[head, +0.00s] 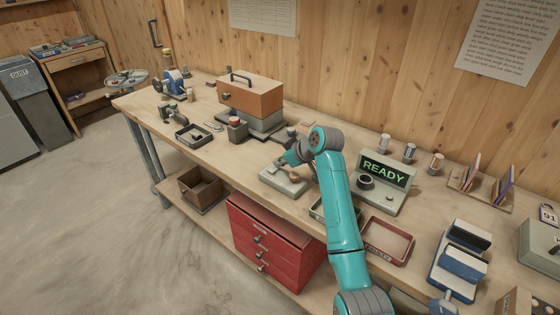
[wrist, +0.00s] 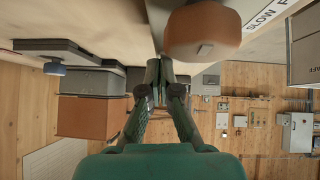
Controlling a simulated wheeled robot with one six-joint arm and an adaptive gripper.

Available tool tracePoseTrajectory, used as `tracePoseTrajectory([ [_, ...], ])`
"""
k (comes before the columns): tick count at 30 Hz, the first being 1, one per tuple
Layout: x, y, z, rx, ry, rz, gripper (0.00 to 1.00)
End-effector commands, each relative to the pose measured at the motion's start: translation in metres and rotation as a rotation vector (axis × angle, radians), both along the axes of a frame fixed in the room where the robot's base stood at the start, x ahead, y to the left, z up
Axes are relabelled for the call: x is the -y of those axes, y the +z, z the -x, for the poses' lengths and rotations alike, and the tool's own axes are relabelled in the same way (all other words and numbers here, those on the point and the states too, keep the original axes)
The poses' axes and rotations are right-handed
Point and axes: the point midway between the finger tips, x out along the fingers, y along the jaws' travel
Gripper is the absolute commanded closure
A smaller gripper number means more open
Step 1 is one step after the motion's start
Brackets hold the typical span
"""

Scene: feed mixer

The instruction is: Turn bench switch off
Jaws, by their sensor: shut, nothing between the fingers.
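The likely bench switch is a low pale grey box (head: 283,187) on the workbench, partly hidden by my arm. A rounded brown-orange knob (wrist: 203,35) is close in front of my wrist camera, at the top right of centre. Printed lettering that reads "SLOW" shows beside it in the wrist view. My gripper (wrist: 165,72) is shut and empty, its tips just beside the knob; I cannot tell whether they touch. In the head view my gripper (head: 284,162) is low over the grey box, its tips mostly hidden. The switch's on or off position is not clear.
A console with a green "READY" display (head: 384,171) stands right of my arm. A red tray (head: 386,242) is nearer the front edge. An orange-and-grey case (head: 250,97) and a small dark tray (head: 194,135) stand to the left. Some bare bench lies left of the grey box.

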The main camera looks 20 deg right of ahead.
Motion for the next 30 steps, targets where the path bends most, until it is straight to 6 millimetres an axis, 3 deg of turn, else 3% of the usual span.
tracePoseTrajectory([
  [30, -0.012, 0.007, 0.009, 0.002, 0.001, 0.005, 1.00],
])
